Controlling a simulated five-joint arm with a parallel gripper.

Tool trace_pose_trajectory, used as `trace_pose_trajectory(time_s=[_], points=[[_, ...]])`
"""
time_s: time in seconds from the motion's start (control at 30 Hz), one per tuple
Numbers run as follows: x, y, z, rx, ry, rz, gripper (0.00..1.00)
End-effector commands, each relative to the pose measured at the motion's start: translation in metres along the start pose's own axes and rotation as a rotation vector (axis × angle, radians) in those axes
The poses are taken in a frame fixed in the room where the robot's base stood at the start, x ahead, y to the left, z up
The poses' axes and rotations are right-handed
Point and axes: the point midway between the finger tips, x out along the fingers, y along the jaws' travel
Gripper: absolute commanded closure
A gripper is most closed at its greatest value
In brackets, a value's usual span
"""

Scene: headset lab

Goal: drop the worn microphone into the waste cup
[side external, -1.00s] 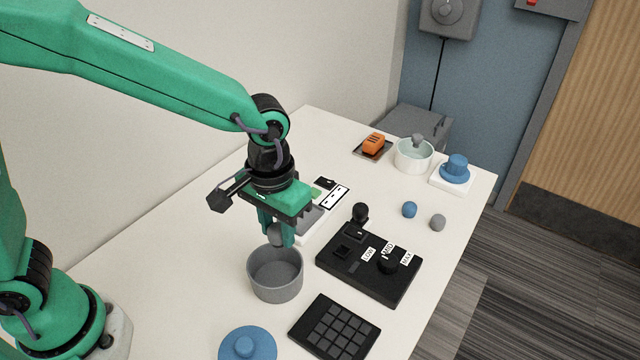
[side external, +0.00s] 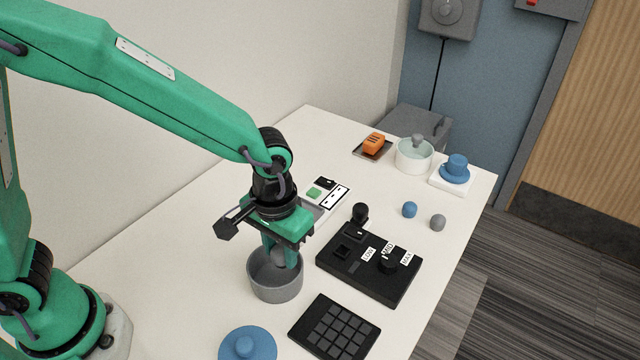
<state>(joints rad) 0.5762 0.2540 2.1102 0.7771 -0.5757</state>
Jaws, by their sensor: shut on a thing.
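The waste cup appears to be the grey round open cup (side external: 275,288) on the white table below my gripper. My gripper (side external: 280,260) points down at the cup's mouth, with its fingertips at or just inside the far part of the rim. It is shut on a small grey rounded piece (side external: 279,257), which I take to be the worn microphone. The fingers and the cup partly hide this piece. I cannot tell whether it touches the cup's inner wall.
A black control box (side external: 369,264) with labels stands right of the cup. A black keypad (side external: 335,327) and a blue lidded round thing (side external: 247,345) lie in front. A blue ball (side external: 409,210) and a grey ball (side external: 438,222) lie farther right. The table left of the cup is clear.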

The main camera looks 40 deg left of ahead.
Motion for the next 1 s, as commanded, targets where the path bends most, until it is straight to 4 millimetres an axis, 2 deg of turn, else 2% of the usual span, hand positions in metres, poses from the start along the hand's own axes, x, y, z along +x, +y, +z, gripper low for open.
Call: trace_pose_trajectory(time_s=[0.23,0.63,0.67,0.77,1.0], points=[[0.017,0.000,0.001,0.000,-0.002,-0.001,0.91],[0.020,0.000,0.000,0.000,0.000,0.000,0.91],[0.020,0.000,0.000,0.000,0.000,0.000,0.63],[0.020,0.000,0.000,0.000,0.000,0.000,0.44],[0.020,0.000,0.000,0.000,0.000,0.000,0.44]])
